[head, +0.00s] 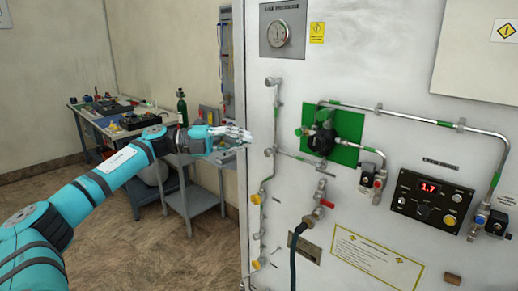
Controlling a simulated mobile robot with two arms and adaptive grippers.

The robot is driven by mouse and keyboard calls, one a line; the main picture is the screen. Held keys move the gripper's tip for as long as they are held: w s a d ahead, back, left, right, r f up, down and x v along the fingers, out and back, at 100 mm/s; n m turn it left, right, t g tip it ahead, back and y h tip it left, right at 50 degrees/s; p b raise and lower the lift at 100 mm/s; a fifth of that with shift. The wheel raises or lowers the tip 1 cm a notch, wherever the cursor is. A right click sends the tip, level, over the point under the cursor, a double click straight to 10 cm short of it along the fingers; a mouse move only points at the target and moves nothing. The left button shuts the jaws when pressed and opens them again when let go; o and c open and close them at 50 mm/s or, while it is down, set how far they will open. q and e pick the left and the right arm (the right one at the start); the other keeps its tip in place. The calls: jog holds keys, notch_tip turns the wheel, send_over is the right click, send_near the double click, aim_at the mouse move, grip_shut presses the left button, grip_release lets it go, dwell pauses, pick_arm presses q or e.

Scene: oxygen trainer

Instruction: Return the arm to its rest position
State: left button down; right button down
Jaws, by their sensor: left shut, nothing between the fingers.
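My left arm (95,188) reaches in from the lower left. My left gripper (232,133) is at its end, with the fingers together and nothing between them. It is in front of the left edge of the white trainer panel (340,190) in the picture; whether it touches the panel I cannot tell. My right gripper is not in view.
The panel carries a gauge (278,34), a black knob (322,141) on a green plate, a red-handled valve (325,202), pipes and a control box (432,202) reading 1.7. A cluttered workbench (85,118) and a grey side table (190,200) stand behind my arm. Floor at lower left is clear.

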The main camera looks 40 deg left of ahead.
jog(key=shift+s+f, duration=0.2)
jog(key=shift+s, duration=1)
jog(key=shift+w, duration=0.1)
